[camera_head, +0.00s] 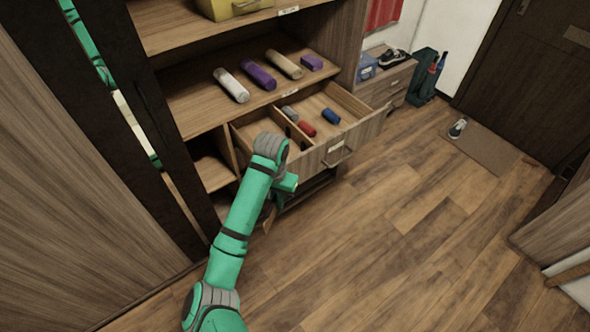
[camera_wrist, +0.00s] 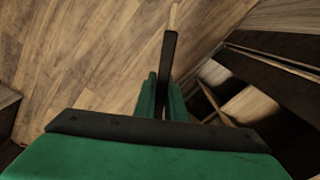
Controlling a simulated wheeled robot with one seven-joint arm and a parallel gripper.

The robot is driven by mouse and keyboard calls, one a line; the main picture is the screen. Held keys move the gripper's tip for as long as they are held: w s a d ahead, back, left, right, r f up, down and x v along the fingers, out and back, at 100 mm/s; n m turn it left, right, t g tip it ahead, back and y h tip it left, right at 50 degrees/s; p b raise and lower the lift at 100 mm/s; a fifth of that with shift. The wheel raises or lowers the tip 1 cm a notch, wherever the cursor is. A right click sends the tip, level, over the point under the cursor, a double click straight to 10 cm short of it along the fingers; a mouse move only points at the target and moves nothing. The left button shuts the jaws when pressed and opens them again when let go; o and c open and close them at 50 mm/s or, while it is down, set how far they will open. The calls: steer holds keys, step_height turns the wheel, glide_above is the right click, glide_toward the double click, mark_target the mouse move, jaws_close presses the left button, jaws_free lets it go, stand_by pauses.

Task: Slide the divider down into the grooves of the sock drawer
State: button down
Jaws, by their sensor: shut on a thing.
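The sock drawer (camera_head: 337,149) is pulled open in the head view. A wooden partition runs inside it, and its near left part is hidden by my arm. In the wrist view, my gripper (camera_wrist: 162,98) is shut on a thin dark strip with a pale wood end, apparently the divider (camera_wrist: 170,60) seen edge-on.
The drawer holds a grey roll (camera_head: 289,113), a red roll (camera_head: 307,128) and a blue roll (camera_head: 331,116). Several rolls, including a white one (camera_head: 231,86), lie on the shelf above. Open floor (camera_head: 400,220) lies right of my arm.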

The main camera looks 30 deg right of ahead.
steer(key=s+a+f+n, duration=0.1)
steer(key=a+f+n, duration=0.4)
steer(key=a+f, duration=0.3)
steer(key=s+a+f+n, duration=0.2)
steer(key=a+f+n, duration=0.3)
steer(key=a+f, duration=0.4)
steer(key=a, duration=0.6)
steer(key=shift+s+n, duration=0.25)
steer(key=shift+n, duration=0.05)
steer(key=shift+f, duration=0.1)
